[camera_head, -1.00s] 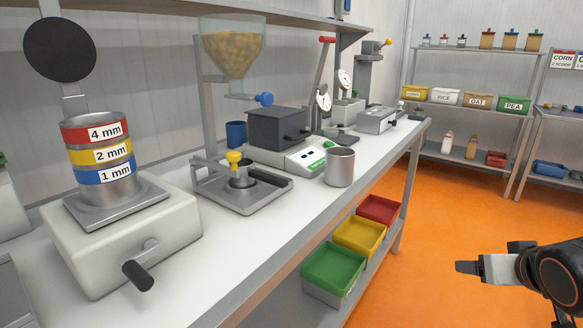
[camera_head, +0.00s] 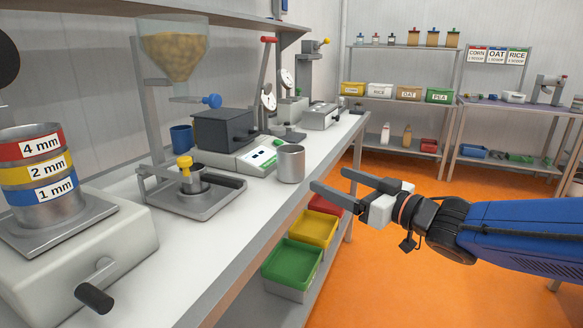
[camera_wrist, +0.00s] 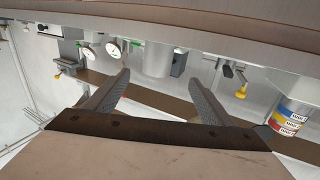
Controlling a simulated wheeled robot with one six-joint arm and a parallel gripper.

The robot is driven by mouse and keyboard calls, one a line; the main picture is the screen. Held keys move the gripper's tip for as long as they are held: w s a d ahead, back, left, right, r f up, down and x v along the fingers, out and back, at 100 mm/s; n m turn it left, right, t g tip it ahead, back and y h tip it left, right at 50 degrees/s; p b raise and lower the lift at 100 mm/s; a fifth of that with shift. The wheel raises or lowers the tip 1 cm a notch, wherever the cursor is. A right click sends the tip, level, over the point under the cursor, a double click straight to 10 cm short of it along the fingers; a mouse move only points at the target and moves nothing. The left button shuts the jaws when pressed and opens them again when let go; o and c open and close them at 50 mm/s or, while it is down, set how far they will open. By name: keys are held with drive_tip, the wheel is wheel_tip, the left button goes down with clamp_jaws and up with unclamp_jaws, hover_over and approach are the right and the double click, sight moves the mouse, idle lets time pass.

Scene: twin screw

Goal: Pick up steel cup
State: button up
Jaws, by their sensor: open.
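The steel cup (camera_head: 291,164) stands upright on the white bench top near its front edge, beside the scale. In the wrist view, a plain grey cylinder that looks like the cup (camera_wrist: 158,60) shows beyond the gap between the fingers. My gripper (camera_head: 330,180) is open and empty, to the right of the cup and out past the bench edge in the head view. Its two fingers (camera_wrist: 159,78) are spread apart in the wrist view. The gripper appears apart from the cup.
A digital scale (camera_head: 257,158) and a tray with a yellow-knobbed part (camera_head: 205,200) stand left of the cup. A hopper (camera_head: 172,55) and a sieve stack (camera_head: 45,180) stand farther left. Colored bins (camera_head: 292,265) sit below the bench. Orange floor is clear at right.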

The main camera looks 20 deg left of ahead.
sight(299, 165)
drive_tip(key=x, duration=1.1)
drive_tip(key=shift+w+x, duration=0.25)
drive_tip(key=shift+x, duration=2.5)
drive_tip(key=shift+d, duration=0.15)
drive_tip(key=c, duration=1.2)
